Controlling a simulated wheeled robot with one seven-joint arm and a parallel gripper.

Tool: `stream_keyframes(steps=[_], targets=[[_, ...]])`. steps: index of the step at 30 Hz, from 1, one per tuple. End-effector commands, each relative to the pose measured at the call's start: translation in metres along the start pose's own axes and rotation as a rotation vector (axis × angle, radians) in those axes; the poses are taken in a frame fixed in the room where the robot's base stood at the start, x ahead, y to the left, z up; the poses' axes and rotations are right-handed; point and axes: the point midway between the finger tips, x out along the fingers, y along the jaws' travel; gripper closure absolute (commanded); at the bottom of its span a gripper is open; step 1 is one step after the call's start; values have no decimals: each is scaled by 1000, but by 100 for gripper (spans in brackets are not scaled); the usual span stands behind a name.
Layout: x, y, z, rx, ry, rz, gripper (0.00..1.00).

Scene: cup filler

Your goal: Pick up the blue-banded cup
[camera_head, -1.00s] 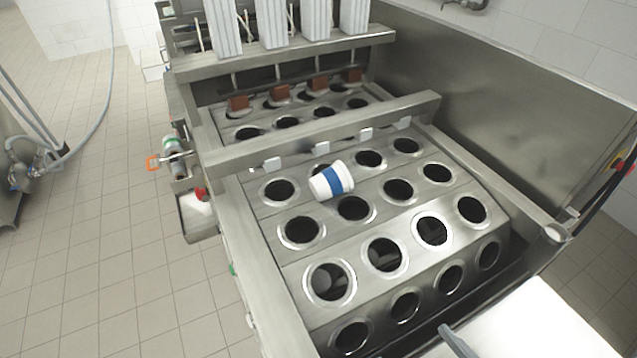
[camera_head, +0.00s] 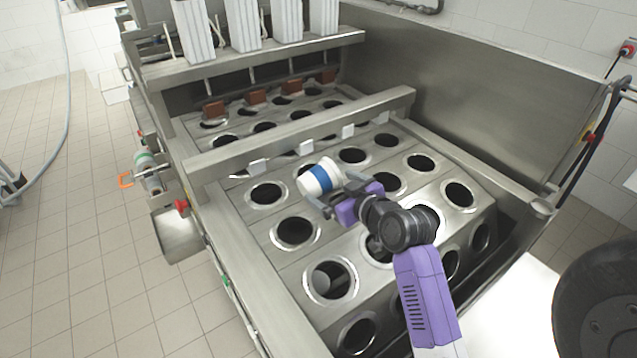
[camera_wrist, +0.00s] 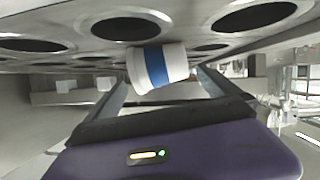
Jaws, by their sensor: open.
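The blue-banded cup (camera_head: 320,179) is white with a blue band. It lies tilted on its side on the metal plate with round holes, among the holes near the crossbar. In the wrist view the cup (camera_wrist: 157,67) shows just ahead of my gripper, between the lines of the two fingers. My gripper (camera_head: 336,196) is open, with its fingers pointing at the cup and close to it. In the wrist view my gripper (camera_wrist: 160,88) has one finger on each side of the cup. Whether the fingers touch it I cannot tell.
The holed plate (camera_head: 337,236) has several dark round openings. A metal crossbar (camera_head: 300,132) runs behind the cup. White cup stacks (camera_head: 243,22) stand on a raised shelf at the back. A steel wall (camera_head: 470,105) bounds the right side.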

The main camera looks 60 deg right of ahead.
Motion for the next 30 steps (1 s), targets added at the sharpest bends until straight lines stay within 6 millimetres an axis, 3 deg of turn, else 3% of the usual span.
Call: stream_keyframes(steps=[11,21,30], targets=[[32,0,1,-13,-15,-11,0],[73,-3,1,-13,-14,-10,0],[80,-3,2,-13,-13,-10,0]])
